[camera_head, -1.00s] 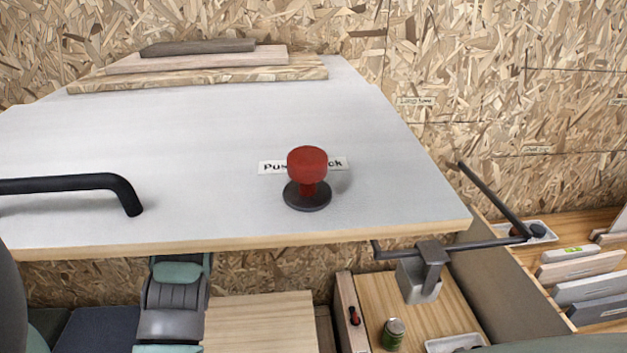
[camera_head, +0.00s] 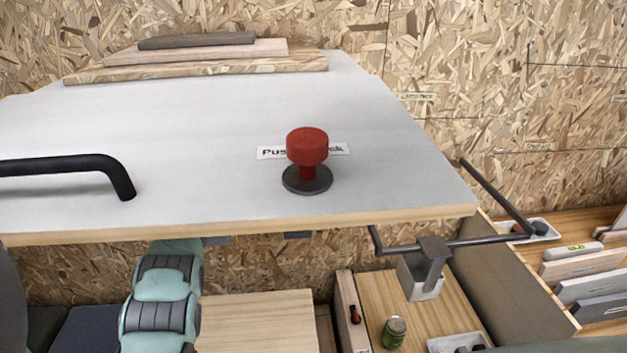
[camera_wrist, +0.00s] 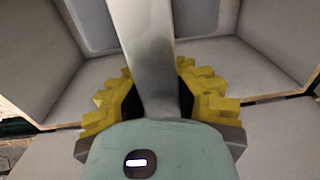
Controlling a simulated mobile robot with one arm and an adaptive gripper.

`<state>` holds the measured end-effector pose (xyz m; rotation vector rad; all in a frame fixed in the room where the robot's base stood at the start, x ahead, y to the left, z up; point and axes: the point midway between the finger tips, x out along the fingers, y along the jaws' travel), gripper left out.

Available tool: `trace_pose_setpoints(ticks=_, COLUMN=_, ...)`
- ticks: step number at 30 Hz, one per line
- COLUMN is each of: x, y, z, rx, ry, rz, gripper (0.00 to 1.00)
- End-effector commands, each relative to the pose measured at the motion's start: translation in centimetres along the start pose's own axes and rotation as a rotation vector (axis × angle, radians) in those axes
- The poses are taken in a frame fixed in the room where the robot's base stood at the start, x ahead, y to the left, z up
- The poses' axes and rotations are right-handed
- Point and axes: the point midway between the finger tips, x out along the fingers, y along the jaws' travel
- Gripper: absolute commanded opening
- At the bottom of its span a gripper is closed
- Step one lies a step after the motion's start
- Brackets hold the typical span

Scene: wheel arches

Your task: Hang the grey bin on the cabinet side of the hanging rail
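In the wrist view, the yellow-padded fingers of my gripper (camera_wrist: 160,95) press on both sides of a flat grey strip. In the head view, my gripper is hidden; my teal arm goes up behind the pale panel. The dark hanging rail (camera_head: 487,242) is at the right, beside the panel's right end. A grey bin with a dark strap (camera_head: 423,284) hangs from its left part. I cannot tell whether this is another bin.
The pale panel (camera_head: 200,130), with a red push knob (camera_head: 307,147) and a black handle (camera_head: 70,165), covers much of the view. Below the rail is a wooden surface with a green can (camera_head: 394,333).

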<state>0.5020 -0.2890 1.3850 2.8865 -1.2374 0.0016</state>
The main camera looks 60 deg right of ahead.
Motion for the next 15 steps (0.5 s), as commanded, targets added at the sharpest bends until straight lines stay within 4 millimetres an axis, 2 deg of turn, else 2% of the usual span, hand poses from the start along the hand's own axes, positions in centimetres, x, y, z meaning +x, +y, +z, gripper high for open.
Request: trace_pose_setpoints(ticks=15, x=-4.6, y=0.2, z=-0.2, rx=-0.001, ry=-0.001, rz=0.007, gripper=0.0)
